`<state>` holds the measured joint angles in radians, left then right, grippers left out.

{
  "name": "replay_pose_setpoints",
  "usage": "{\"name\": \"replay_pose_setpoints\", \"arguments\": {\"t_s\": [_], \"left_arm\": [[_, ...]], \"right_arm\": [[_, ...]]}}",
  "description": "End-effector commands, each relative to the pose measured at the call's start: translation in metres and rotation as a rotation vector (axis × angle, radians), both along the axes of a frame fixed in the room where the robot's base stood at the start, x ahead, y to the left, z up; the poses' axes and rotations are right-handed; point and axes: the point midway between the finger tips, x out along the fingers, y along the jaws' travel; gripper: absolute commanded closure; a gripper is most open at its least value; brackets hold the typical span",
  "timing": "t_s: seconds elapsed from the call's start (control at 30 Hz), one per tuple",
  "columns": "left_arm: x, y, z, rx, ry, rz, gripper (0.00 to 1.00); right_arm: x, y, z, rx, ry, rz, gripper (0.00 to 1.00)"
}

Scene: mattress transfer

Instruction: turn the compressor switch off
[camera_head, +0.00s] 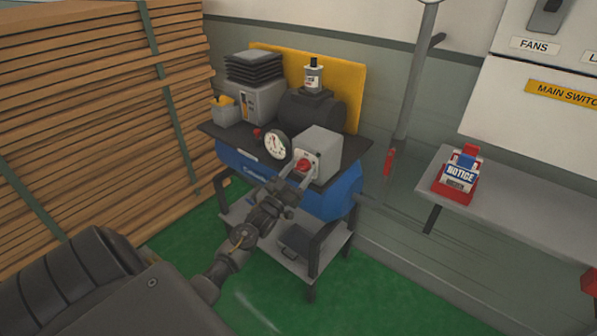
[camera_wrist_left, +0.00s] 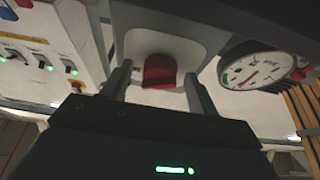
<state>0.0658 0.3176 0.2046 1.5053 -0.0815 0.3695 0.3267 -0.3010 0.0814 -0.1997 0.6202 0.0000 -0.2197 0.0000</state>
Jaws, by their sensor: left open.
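The compressor (camera_head: 239,168) is a blue tank with a dark top plate on a stand. Its grey switch box (camera_head: 321,144) carries a red switch (camera_head: 304,166) on the front face. My left gripper (camera_head: 296,172) is open at the switch, one finger on each side of it. In the left wrist view the red switch (camera_wrist_left: 159,72) sits between the two fingers of the left gripper (camera_wrist_left: 158,88). I cannot tell whether the fingers touch it. My right gripper is not in view.
A round gauge (camera_head: 276,145) is just left of the switch box; it also shows in the left wrist view (camera_wrist_left: 262,68). Stacked planks (camera_head: 90,100) fill the left. A grey shelf (camera_head: 510,215) with a red and white notice box (camera_head: 457,176) is at the right.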

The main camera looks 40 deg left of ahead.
Motion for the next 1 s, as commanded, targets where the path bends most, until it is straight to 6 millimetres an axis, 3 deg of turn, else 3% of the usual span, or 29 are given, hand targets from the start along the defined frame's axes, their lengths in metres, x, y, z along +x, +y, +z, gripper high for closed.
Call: {"name": "replay_pose_setpoints", "arguments": {"t_s": [0.2, 0.53, 1.0], "left_arm": [[0.000, 0.000, 0.000, 0.000, 0.001, 0.000, 0.43], [0.000, 0.000, 0.000, 0.000, 0.001, 0.001, 0.84], [0.000, -0.002, 0.002, -0.143, -0.003, 0.002, 0.84]], "right_arm": [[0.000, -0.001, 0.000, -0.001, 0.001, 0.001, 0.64], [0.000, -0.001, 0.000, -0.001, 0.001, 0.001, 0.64], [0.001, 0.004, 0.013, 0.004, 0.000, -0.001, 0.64]]}}
